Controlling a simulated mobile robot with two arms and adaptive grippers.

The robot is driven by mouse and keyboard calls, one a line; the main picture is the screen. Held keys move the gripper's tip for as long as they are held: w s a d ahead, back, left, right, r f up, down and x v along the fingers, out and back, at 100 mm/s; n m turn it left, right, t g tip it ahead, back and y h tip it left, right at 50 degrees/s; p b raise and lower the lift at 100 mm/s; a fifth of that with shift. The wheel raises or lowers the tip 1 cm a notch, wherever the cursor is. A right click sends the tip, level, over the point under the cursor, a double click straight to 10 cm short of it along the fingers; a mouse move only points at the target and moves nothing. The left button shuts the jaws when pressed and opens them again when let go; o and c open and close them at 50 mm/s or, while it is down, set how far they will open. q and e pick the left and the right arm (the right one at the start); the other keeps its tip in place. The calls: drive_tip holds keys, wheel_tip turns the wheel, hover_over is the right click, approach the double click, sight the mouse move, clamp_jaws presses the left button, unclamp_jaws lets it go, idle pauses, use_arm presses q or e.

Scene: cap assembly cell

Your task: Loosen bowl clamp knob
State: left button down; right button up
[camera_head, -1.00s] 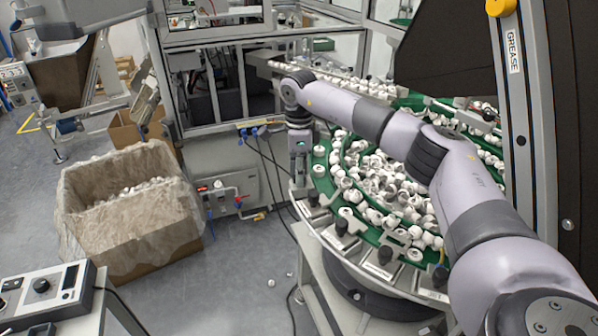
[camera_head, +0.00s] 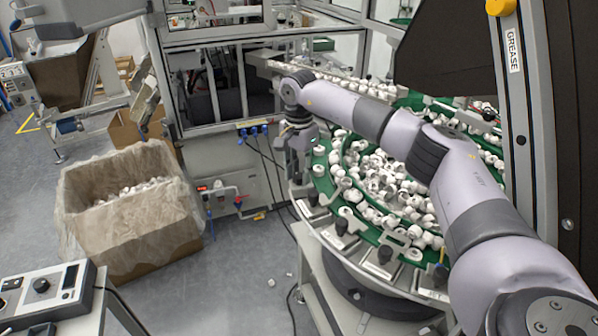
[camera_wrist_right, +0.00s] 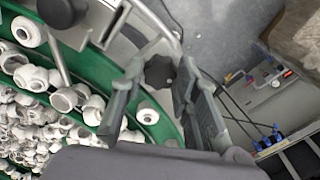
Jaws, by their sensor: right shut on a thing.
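The bowl (camera_head: 420,180) is a round green feeder full of white caps, with black clamp knobs such as one (camera_head: 341,227) along its near rim. My right gripper (camera_head: 297,174) points down at the bowl's left rim. In the right wrist view, a black lobed clamp knob (camera_wrist_right: 160,71) sits between the two fingertips of my right gripper (camera_wrist_right: 159,78), which is shut on it. In the head view this knob is hidden by the gripper.
A lined cardboard box (camera_head: 130,235) with white parts stands on the floor at left. A control box (camera_head: 45,298) is at the lower left. A grey cabinet (camera_head: 235,185) with blue connectors stands behind the gripper. Loose cables hang beside the bowl.

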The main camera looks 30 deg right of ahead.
sight(299, 175)
drive_tip(key=shift+w+r+n, duration=0.1)
drive_tip(key=shift+r+n, duration=0.05)
drive_tip(key=shift+n, duration=0.15)
drive_tip(key=o, duration=1.2)
drive_tip(key=shift+c, duration=0.2)
wheel_tip(299, 175, up, 12)
idle(0.4)
